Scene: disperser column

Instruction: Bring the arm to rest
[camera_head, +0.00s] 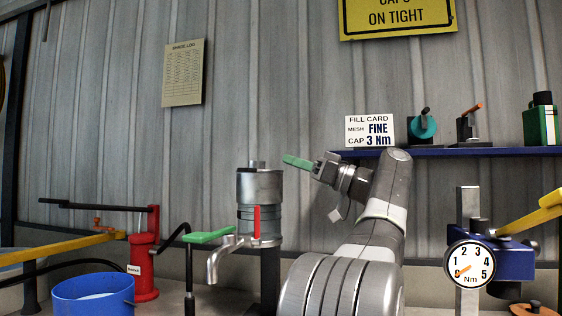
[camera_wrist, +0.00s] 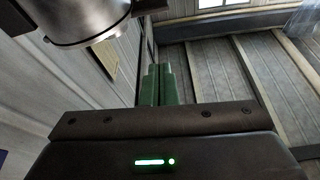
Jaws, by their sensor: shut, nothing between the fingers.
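My gripper (camera_head: 298,162) is raised in the middle of the head view, its green fingers pointing left, above and to the right of the metal disperser column (camera_head: 260,188). In the wrist view my gripper (camera_wrist: 158,82) shows its green fingers together, with nothing seen between them. It appears apart from everything around it. My arm rises from the lower middle and bends left at the top.
A blue bucket (camera_head: 92,297) and a red pump (camera_head: 144,262) stand at the left. A blue torque device with a dial (camera_head: 470,264) stands at the right, with a yellow lever (camera_head: 530,213). A blue shelf (camera_head: 440,152) runs behind my arm, bearing a fill card (camera_head: 369,131).

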